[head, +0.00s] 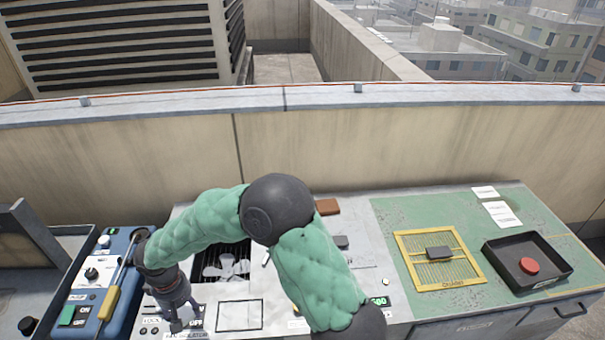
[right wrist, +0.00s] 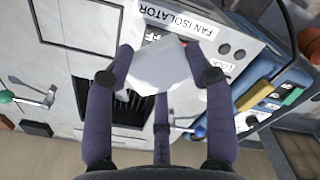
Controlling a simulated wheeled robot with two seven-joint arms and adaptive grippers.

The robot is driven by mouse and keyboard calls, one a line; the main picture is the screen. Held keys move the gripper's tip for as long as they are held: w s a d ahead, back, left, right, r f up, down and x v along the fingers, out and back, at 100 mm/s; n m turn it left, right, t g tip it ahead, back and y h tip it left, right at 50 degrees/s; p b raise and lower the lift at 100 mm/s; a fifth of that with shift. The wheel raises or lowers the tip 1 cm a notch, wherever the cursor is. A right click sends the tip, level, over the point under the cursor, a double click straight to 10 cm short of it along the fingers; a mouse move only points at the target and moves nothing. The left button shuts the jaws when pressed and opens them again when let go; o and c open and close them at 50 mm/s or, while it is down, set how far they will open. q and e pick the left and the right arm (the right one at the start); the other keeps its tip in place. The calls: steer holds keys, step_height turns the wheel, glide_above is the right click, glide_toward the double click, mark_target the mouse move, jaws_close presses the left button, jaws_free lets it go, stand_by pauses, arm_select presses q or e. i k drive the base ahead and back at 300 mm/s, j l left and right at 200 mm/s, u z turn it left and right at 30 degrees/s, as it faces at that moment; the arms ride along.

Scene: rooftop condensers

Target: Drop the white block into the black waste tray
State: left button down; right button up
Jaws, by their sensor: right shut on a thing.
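My right gripper (head: 178,318) reaches down over the left part of the worktop in the head view, at the fan isolator label. In the right wrist view, the right gripper (right wrist: 162,72) is shut on the white block (right wrist: 158,68), a pale, faceted lump between the fingers. In the head view I cannot make out the block, as the gripper hides it. The black waste tray (head: 505,256) stands at the right end of the worktop, far from the gripper. A red round thing (head: 529,265) lies in it. My left gripper is not in view.
A yellow grating (head: 415,265) with a dark block (head: 440,253) lies left of the tray. A fan recess (head: 220,266) is near the gripper. A blue control box (head: 92,290) with a yellow-handled tool (head: 108,303) stands at left. A low wall (head: 420,145) runs behind.

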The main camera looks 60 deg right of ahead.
mark_target(513, 251)
steer(key=k+l+z, duration=0.25)
steer(key=k, duration=0.3)
steer(key=k+l+z, duration=0.25)
steer(key=k, duration=0.25)
steer(key=k+l+z, duration=0.1)
steer(key=l+z, duration=0.15)
steer(key=l, duration=0.65)
steer(key=l+z, duration=0.25)
steer(key=l, duration=0.65)
steer(key=i+l+z, duration=0.1)
steer(key=i+l, duration=0.2)
steer(key=l, duration=0.05)
